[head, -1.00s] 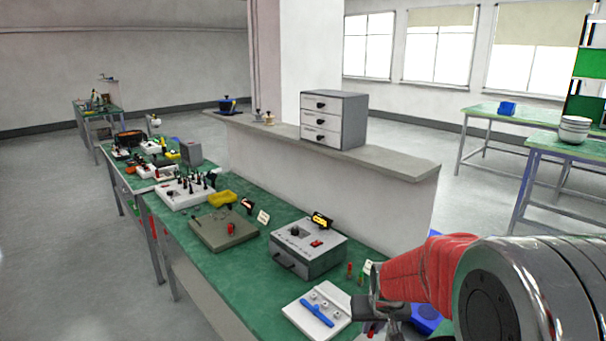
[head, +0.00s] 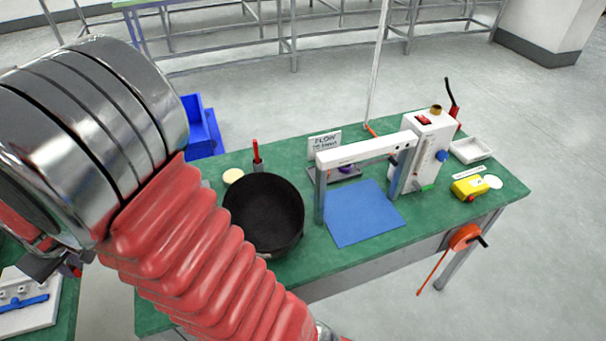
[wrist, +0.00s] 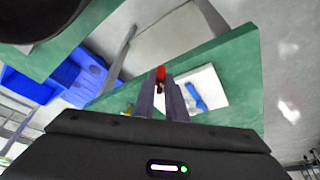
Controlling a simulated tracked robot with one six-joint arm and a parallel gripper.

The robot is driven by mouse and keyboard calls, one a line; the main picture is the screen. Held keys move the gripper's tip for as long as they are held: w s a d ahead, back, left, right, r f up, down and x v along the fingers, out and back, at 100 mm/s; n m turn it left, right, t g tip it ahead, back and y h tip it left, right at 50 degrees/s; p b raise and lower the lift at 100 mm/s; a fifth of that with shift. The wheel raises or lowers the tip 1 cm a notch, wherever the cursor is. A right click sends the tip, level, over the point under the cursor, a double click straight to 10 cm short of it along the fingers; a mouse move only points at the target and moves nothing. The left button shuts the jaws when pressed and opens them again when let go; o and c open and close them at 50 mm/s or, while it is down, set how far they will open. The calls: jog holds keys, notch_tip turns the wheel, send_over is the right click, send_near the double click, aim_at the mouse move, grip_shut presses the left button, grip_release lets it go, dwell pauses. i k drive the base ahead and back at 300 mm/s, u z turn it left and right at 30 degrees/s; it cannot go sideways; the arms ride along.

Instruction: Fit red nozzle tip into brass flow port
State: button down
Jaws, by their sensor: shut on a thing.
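The red nozzle tip (wrist: 160,73) is held between the fingertips of my gripper (wrist: 165,92) in the wrist view; my gripper is shut on it. In the head view my gripper (head: 72,263) is at the left edge, largely hidden by my arm, with a bit of red at its end. A brass-coloured ring (head: 436,109), which looks like the brass flow port, is on top of the white instrument (head: 432,140) on the right green bench. My gripper is far to the left of it, apart from it.
A black round pan (head: 263,213), a blue mat (head: 360,214), a white frame arm (head: 366,149), and a FLOW sign (head: 324,143) stand on the green bench. A yellow item (head: 469,188) and a white tray (head: 471,150) are at right. Blue bins (head: 200,130) are behind the bench.

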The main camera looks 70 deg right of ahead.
aim_at(436, 135)
jog(key=u, duration=0.05)
jog(key=k, duration=0.5)
jog(key=z, duration=1.75)
jog(key=i, duration=0.1)
jog(key=u, duration=3.1)
jog(key=k, duration=0.75)
jog(key=z, duration=0.25)
